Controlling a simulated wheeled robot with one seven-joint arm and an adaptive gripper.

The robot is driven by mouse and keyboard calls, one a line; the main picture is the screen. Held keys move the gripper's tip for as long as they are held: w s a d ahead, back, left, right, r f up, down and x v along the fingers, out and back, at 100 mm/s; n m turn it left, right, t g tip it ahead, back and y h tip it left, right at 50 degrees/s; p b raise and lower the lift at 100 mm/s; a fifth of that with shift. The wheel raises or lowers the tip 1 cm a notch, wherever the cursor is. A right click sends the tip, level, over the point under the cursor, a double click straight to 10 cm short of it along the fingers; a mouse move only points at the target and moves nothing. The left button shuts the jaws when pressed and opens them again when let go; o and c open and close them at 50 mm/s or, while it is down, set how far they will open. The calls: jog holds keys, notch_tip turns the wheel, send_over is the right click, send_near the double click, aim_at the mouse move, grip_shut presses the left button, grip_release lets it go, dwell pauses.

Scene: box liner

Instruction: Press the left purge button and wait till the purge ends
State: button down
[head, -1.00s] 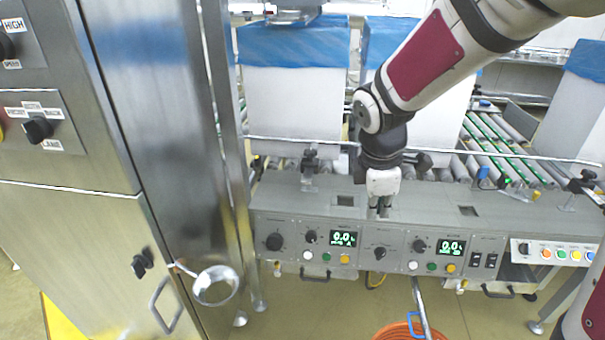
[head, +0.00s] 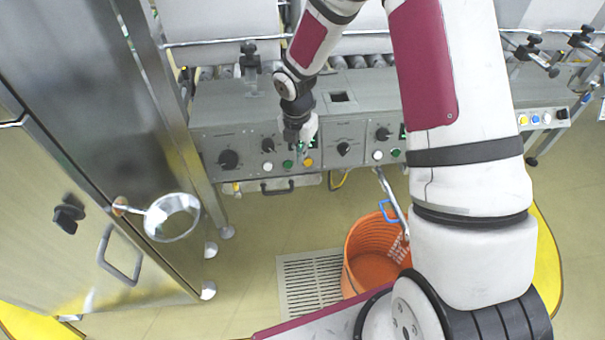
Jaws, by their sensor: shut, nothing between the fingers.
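The grey control panel (head: 222,140) runs along the front of the conveyor. Its left section has a white button (head: 267,166), a green button (head: 287,164) and a yellow button (head: 309,162) in a row. The lettering is too small to read, so I cannot tell which one is the purge button. My gripper (head: 303,149) is shut and empty, pointing down just in front of this section, close above the green and yellow buttons. It mostly hides the left green display. I cannot tell whether a fingertip touches the panel.
A second button group (head: 378,155) sits further right, partly behind my arm. A steel cabinet (head: 75,150) with a round ladle-like part (head: 172,217) stands at left. An orange basket (head: 375,262) stands on the floor below the panel, beside a floor grate (head: 308,283).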

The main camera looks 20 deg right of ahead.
jog(key=shift+f, duration=0.1)
dwell(0.3)
jog(key=f+b, duration=0.6)
jog(key=shift+w+d+f+b, duration=0.25)
jog(key=shift+f+b, duration=0.15)
jog(key=shift+f+b, duration=0.4)
jog(key=shift+f, duration=0.4)
jog(key=shift+s+a+r+p, duration=0.2)
jog(key=shift+s+a+r, duration=0.05)
jog(key=shift+s+a, duration=0.3)
jog(key=shift+s+a+r+p, duration=0.2)
jog(key=shift+s+a+r, duration=0.05)
jog(key=shift+s+a, duration=0.3)
